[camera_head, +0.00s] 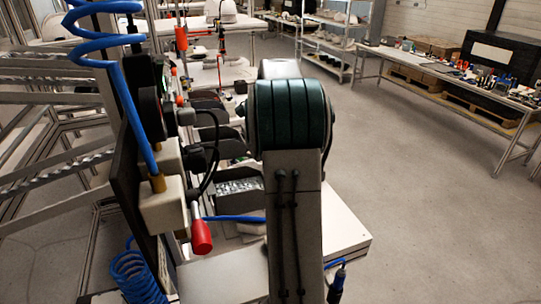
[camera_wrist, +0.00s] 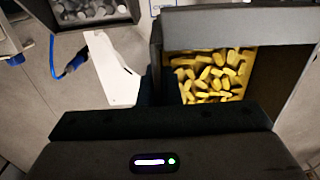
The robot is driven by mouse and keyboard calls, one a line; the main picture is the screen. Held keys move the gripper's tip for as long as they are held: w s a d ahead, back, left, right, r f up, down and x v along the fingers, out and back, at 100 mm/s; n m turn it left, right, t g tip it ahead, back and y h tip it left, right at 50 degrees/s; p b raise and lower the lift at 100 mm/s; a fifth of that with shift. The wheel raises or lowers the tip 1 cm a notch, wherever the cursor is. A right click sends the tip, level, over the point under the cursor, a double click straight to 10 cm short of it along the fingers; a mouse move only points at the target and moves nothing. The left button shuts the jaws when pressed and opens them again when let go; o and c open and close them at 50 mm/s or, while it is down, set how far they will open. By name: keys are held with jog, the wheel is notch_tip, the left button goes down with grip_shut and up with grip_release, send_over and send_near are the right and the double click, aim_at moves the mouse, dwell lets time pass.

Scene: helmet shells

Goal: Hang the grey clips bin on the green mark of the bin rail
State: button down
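An open dark bin with grey-silver pieces (camera_head: 238,172) stands left of my arm in the head view. It seems to be the grey clips bin, and a bin like it shows at the top left of the wrist view (camera_wrist: 132,17). My gripper (camera_wrist: 160,122) shows as a dark body along the bottom of the wrist view. I cannot make out the green mark or the rail.
A white panel (camera_wrist: 112,70) lies between the two bins in the wrist view. A red-handled tool (camera_head: 201,236) and blue coiled hoses (camera_head: 138,275) hang at the left in the head view. A long bench (camera_head: 460,82) stands at the right, with open floor before it.

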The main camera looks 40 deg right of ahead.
aim_at(226, 172)
jog(key=f, duration=0.2)
jog(key=f+b, duration=0.1)
jog(key=shift+w+f, duration=0.1)
jog(key=shift+w, duration=0.15)
jog(key=shift+a, duration=0.25)
jog(key=shift+w+a+f+b, duration=0.35)
jog(key=shift+w+a+b, duration=0.3)
jog(key=shift+a, duration=1.5)
jog(key=shift+w+a+f+b, duration=0.35)
jog(key=shift+w+a+b, duration=0.35)
jog(key=shift+a, duration=1.45)
jog(key=shift+w+a+f+b, duration=0.45)
jog(key=shift+a+b, duration=0.3)
jog(key=shift+a, duration=1.4)
jog(key=shift+r, duration=0.1)
jog(key=c, duration=1.6)
grip_release()
jog(key=shift+o, duration=0.2)
